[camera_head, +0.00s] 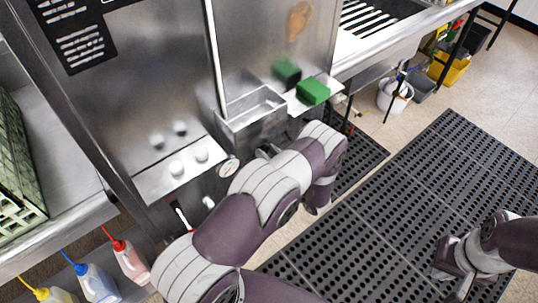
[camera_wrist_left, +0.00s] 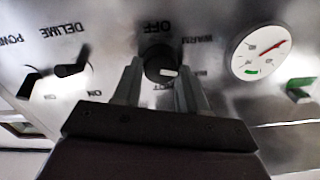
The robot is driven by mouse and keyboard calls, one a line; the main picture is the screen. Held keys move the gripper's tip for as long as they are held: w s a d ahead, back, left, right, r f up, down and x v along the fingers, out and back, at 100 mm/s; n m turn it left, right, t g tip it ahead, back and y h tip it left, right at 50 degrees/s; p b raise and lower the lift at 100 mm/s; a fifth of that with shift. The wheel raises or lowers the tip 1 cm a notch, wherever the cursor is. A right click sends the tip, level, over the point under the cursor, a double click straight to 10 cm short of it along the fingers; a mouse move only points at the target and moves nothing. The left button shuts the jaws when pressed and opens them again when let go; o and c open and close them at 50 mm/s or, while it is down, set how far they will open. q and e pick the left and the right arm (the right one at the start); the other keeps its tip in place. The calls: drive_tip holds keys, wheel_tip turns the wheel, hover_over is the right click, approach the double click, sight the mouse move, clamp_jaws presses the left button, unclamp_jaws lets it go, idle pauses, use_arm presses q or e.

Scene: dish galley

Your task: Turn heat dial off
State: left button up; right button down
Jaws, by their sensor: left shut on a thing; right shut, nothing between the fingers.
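The heat dial (camera_wrist_left: 153,66) is a dark round knob on the steel panel in the left wrist view. Its white mark points to the right of the picture, away from the upside-down OFF label (camera_wrist_left: 160,27) above it. My left gripper (camera_wrist_left: 160,82) has one finger on each side of the dial and is shut on it. In the head view my left arm hides the dial and most of that gripper. My right gripper (camera_head: 462,287) is shut and empty, low at the right over the floor mat.
A dark DELIME knob (camera_wrist_left: 72,70) is on the other side. A green block (camera_head: 313,92) lies on a ledge above. Squeeze bottles (camera_head: 130,262) stand at lower left. Black mats (camera_head: 430,180) cover the floor.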

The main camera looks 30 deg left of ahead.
use_arm(q)
drive_tip(key=n+b, duration=0.2)
drive_tip(key=n, duration=0.3)
drive_tip(key=shift+f+n, duration=0.1)
drive_tip(key=shift+n, duration=0.2)
drive_tip(key=shift+s+f+n+b, duration=0.1)
drive_tip(key=shift+n+b, duration=1.9)
drive_tip(key=shift+n, duration=1.85)
drive_tip(key=shift+s+f+n+b, duration=0.1)
drive_tip(key=shift+n+b, duration=1.85)
drive_tip(key=shift+n, duration=1.9)
drive_tip(key=shift+r, duration=0.1)
drive_tip(key=o, duration=1)
drive_tip(key=v, duration=1.2)
drive_tip(key=shift+s+d, duration=0.2)
drive_tip(key=shift+d, duration=0.05)
